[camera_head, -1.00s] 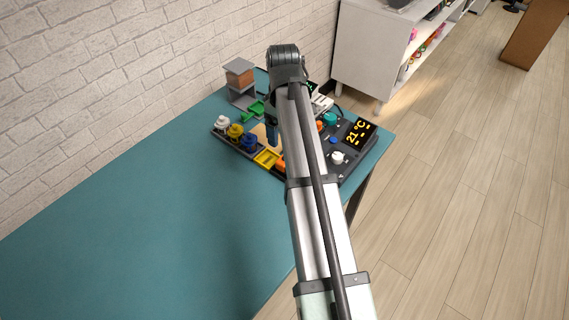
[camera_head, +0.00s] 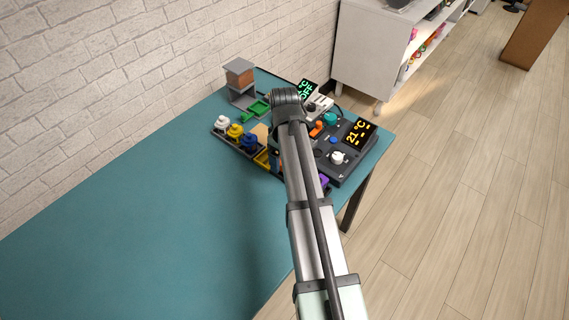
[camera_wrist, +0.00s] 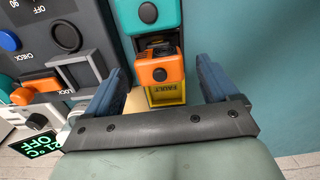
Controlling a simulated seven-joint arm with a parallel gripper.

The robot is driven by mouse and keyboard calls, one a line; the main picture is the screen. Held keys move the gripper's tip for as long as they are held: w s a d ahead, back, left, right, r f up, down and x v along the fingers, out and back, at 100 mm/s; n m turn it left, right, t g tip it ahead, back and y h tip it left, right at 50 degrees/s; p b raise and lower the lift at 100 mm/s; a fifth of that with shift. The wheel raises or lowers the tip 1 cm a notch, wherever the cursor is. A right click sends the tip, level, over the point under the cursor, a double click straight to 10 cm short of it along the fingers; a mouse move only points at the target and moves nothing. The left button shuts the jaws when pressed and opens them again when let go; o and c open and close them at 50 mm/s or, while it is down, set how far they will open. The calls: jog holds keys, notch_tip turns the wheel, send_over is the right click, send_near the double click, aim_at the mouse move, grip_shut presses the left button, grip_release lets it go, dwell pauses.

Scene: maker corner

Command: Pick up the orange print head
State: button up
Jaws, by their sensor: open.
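The orange print head (camera_wrist: 160,68), a block with a black round knob on its face, shows in the wrist view between my gripper's two blue fingers. My gripper (camera_wrist: 160,76) is open, with one finger on each side of the head and a visible gap to each. I cannot tell how far above or below the head the fingertips are. In the head view my arm hides the orange head and most of the gripper; only a bit of a blue finger (camera_head: 273,159) shows.
A teal head (camera_wrist: 150,15) adjoins the orange one. A yellow tray marked FAULT (camera_wrist: 167,95) lies beside it. White (camera_head: 221,123), yellow (camera_head: 235,131) and blue (camera_head: 249,142) heads stand in the rack. A control panel (camera_head: 352,155) is to the right. The left tabletop (camera_head: 130,220) is clear.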

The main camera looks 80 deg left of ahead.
notch_tip(320, 180, down, 2)
jog(key=shift+c, duration=0.2)
jog(key=c, duration=1.1)
